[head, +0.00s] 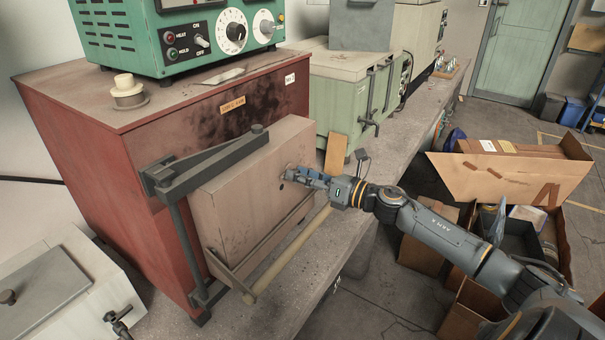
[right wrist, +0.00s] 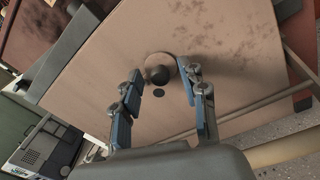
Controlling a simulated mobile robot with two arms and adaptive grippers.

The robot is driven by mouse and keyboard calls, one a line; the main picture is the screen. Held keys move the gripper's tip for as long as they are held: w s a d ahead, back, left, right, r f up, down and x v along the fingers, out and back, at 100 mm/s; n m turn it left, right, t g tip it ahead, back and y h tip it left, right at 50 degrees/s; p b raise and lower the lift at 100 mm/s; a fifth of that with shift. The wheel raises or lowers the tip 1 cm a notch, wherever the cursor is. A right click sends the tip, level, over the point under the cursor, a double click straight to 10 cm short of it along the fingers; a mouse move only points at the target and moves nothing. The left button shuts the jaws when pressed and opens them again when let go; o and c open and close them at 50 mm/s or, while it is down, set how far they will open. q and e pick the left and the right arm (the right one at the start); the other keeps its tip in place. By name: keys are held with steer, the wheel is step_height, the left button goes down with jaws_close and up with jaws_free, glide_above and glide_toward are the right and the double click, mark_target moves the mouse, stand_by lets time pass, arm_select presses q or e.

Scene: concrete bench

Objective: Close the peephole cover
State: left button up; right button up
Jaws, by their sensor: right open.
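The peephole cover (right wrist: 161,71) is a small round brownish disc with a dark knob on the front of the kiln door. A dark round peephole (right wrist: 158,93) shows uncovered just below the cover in the right wrist view. In the head view the peephole is a dark spot (head: 281,185) on the beige door (head: 235,205). My right gripper (head: 293,173) is open at the door face. In the right wrist view its blue-padded fingers (right wrist: 162,78) are on either side of the knob, with gaps; whether they touch the disc cannot be told. My left gripper is not in view.
The door has a dark hinge arm (head: 205,165) and a pale wooden bar handle (head: 285,262) along its lower front. The red kiln body (head: 180,125) stands behind it. A green box (head: 345,90) stands farther along the bench. Cardboard boxes (head: 515,170) are on the floor at right.

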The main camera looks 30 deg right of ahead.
jaws_close()
steer(key=shift+f+m, duration=0.15)
steer(key=shift+m, duration=0.25)
steer(key=f+m, duration=0.1)
steer(key=m, duration=0.3)
steer(key=a+m+p, duration=0.1)
steer(key=m, duration=0.3)
steer(key=f+m+p, duration=0.1)
steer(key=m, duration=0.4)
steer(key=shift+s+a+f+t, duration=0.2)
steer(key=shift+s+f+t, duration=0.1)
steer(key=shift+t, duration=0.1)
steer(key=m+p, duration=0.1)
steer(key=m, duration=0.1)
steer(key=a+m+p, duration=0.1)
steer(key=m, duration=0.1)
steer(key=m+p, duration=0.1)
steer(key=shift+s+a+f+m+h, duration=0.15)
steer(key=shift+s+f+m+h, duration=0.15)
steer(key=shift+m+h, duration=0.1)
